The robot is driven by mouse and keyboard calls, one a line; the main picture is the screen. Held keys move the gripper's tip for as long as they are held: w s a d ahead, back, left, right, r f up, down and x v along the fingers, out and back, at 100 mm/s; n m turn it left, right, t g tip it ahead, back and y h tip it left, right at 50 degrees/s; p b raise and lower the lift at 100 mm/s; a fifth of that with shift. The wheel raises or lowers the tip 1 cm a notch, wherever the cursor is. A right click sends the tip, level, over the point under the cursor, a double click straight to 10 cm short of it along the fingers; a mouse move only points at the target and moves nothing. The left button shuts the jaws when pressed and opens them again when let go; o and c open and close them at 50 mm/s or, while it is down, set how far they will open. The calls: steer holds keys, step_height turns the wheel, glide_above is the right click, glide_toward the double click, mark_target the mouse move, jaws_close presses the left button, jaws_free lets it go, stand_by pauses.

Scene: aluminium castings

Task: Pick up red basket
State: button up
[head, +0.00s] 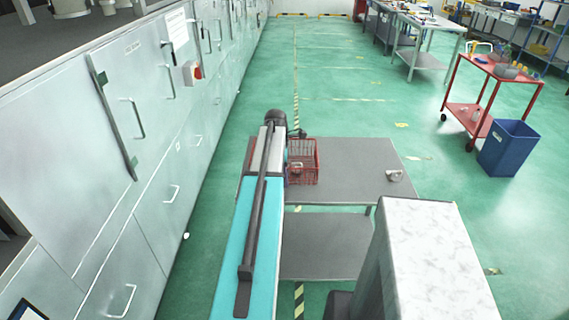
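The red basket (311,160), a wire-like open box, stands upright on the grey table (355,165), just right of my arm. A small pale metal part shows in or behind its mesh at the left; I cannot tell which. The dark end of my arm is at the basket's far left corner. A small dark piece there, behind the basket's far rim, seems to be my gripper (298,134). Its fingers are too small and hidden to tell open from shut, or whether they touch the basket.
A small metal casting (394,175) lies on the table's right side; the tabletop between is clear. A lower shelf (325,260) is below. Grey cabinets (130,130) line the left. A blue bin (508,148) and red cart (502,68) stand right, with green floor between.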

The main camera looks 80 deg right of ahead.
jaws_close()
steer(key=shift+d+r, duration=0.1)
steer(key=shift+r, duration=0.05)
stand_by(0.4)
steer(key=shift+r+b, duration=0.8)
steer(key=shift+r, duration=0.8)
steer(key=s+a+r+b, duration=0.1)
steer(key=s+a+b, duration=0.1)
steer(key=a, duration=1.4)
steer(key=shift+r+b, duration=0.25)
steer(key=shift+b, duration=0.6)
